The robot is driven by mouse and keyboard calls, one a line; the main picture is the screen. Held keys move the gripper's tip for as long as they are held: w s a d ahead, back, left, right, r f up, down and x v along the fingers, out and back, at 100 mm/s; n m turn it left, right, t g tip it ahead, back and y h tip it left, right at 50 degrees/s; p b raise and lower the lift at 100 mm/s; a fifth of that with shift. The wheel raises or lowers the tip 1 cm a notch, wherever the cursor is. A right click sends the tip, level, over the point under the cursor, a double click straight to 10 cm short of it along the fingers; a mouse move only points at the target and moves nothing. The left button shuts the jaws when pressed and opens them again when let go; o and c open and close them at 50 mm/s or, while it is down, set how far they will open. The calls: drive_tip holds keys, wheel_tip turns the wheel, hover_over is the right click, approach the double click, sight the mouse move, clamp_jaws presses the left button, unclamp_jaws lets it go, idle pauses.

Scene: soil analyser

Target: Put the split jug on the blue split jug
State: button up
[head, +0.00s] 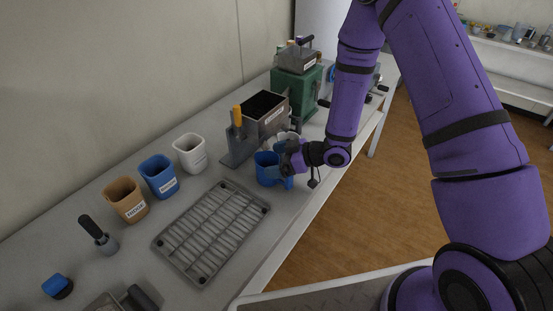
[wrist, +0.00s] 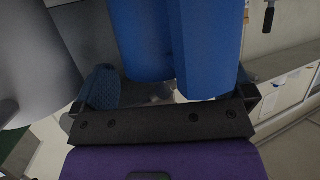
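A blue split jug (head: 266,170) is on the bench beside the grey machine. In the wrist view two smooth blue lobes of a jug (wrist: 140,45) fill the space between my fingers. My gripper (head: 287,166) is at the right side of the blue jug and partly covers it. Its fingers are spread at either side of the lobes, and I cannot tell whether they press on them. A pale jug-like shape (head: 286,138) shows just behind my gripper, mostly hidden. Which of these is the other split jug is unclear.
A wire rack (head: 212,230) lies in front. Brown (head: 126,201), blue (head: 158,177) and white (head: 190,153) labelled bins stand along the wall. A grey machine (head: 262,122) with an orange handle is behind the jug, with a green machine (head: 297,90) beyond. The bench's right edge is close.

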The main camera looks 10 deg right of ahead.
drive_tip(key=shift+r, duration=0.2)
drive_tip(key=v, duration=1.2)
drive_tip(key=w+d+r+m+t+h, duration=0.25)
drive_tip(key=w+d+r+h, duration=0.3)
drive_tip(key=r, duration=0.35)
drive_tip(key=s+d+r+m+t+h, duration=0.1)
drive_tip(key=s+d+r+m+h, duration=0.15)
drive_tip(key=r, duration=0.35)
drive_tip(key=s+d+r+m+t+h, duration=0.1)
drive_tip(key=d+r+h, duration=0.25)
drive_tip(key=r, duration=0.25)
drive_tip(key=s+a+r+m+g, duration=0.1)
drive_tip(key=s+r, duration=0.4)
drive_tip(key=s, duration=0.7)
drive_tip(key=s+a+r+m+g, duration=0.1)
drive_tip(key=s+r+m+g, duration=0.2)
drive_tip(key=s, duration=1)
wheel_tip(320, 180, up, 3)
drive_tip(key=m+h, duration=0.1)
drive_tip(key=m, duration=0.2)
drive_tip(key=shift+s+m, duration=0.3)
